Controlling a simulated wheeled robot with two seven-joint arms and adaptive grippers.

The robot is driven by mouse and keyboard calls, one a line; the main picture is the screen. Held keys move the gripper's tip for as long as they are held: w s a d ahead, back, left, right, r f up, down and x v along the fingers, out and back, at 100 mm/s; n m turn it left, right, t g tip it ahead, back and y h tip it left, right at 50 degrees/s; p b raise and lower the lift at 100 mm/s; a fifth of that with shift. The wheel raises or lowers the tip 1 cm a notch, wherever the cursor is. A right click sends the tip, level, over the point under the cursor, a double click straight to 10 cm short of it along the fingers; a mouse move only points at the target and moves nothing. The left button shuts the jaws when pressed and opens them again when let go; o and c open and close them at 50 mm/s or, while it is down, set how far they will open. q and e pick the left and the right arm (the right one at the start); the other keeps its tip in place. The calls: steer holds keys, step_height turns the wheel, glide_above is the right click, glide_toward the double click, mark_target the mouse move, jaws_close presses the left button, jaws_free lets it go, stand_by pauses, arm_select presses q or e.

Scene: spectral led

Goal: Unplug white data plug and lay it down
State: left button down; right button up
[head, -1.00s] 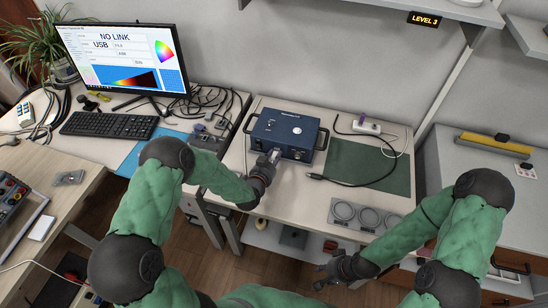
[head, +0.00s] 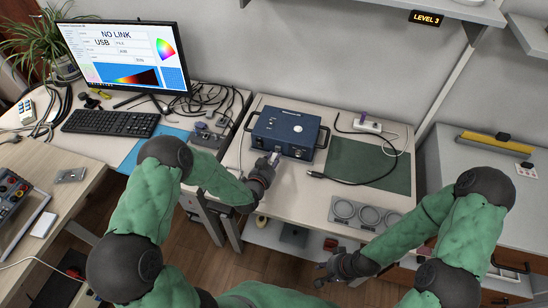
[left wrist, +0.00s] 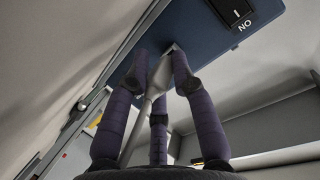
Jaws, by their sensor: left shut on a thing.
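The blue instrument box (head: 284,133) stands on the middle table. My left gripper (head: 274,159) is at the lower front of the box. In the left wrist view its purple-grey fingers (left wrist: 160,78) close around a pale plug (left wrist: 159,72) with a cable running back between them. The plug's tip is at the blue front panel (left wrist: 205,42); I cannot tell whether it still sits in the socket. My right gripper (head: 322,274) hangs empty in front of the table, fingers apart.
A green mat (head: 370,165) lies right of the box, with a black cable on it. A grey tray with round recesses (head: 363,215) is at the front right. A power strip (head: 367,124) is behind. The monitor (head: 125,58) reads NO LINK. Bare table lies in front of the box.

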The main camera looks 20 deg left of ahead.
arm_select(q)
steer(key=shift+s, duration=0.8)
steer(key=shift+s, duration=0.3)
steer(key=s+d+r+p, duration=0.4)
steer(key=s+r+p, duration=0.1)
steer(key=s, duration=0.4)
steer(key=shift+d+r+p, duration=0.4)
steer(key=shift+p, duration=0.1)
steer(key=s+a+r+n+y, duration=0.1)
steer(key=a+r, duration=0.2)
steer(key=a, duration=0.3)
steer(key=shift+s+y, duration=0.2)
steer(key=shift+y, duration=0.2)
